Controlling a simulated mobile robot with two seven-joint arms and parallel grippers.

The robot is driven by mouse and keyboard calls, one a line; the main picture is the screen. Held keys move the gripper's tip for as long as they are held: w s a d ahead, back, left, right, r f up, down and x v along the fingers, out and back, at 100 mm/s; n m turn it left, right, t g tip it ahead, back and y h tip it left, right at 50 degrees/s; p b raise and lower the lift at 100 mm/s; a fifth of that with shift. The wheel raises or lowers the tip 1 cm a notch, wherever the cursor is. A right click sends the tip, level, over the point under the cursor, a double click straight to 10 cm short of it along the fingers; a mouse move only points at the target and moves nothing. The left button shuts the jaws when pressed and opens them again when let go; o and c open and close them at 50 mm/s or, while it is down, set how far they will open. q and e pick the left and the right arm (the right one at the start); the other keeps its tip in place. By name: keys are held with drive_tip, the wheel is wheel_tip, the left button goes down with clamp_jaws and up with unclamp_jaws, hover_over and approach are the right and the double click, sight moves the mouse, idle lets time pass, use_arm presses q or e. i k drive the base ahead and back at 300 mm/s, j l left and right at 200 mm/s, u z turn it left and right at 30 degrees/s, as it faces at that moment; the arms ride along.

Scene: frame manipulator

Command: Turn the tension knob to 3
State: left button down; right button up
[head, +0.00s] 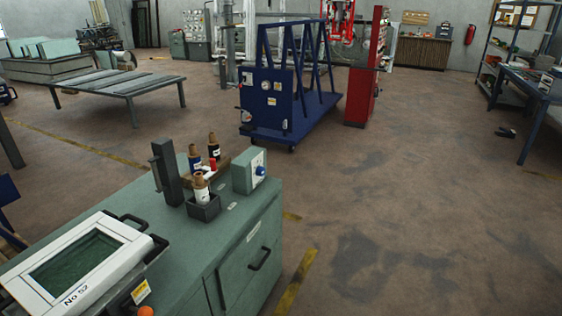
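A small blue knob (260,171) sits on the pale front face of a green box (249,172) at the right end of the green workbench (190,230). It looks like the tension knob, but its markings are too small to read, so I cannot tell its setting. Neither of my grippers shows in the head view.
Several bottles stand on the bench, one in a dark square holder (204,208), beside an upright dark post (167,171). A white-framed panel (76,262) lies at the bench's left. A blue wheeled frame (285,100) and red post (366,75) stand behind.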

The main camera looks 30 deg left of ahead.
sight(261, 170)
drive_tip(key=i+u, duration=0.15)
drive_tip(key=i, duration=0.3)
drive_tip(key=i+l+u, duration=0.15)
drive_tip(key=i, duration=0.25)
drive_tip(key=i+l+u, duration=0.15)
drive_tip(key=i, duration=0.3)
drive_tip(key=i+u, duration=0.3)
drive_tip(key=u, duration=0.15)
drive_tip(key=i+u, duration=0.25)
drive_tip(key=u, duration=0.25)
drive_tip(key=i+l+u, duration=0.25)
drive_tip(key=u, duration=0.2)
drive_tip(key=i+l+u, duration=0.2)
drive_tip(key=u, duration=0.3)
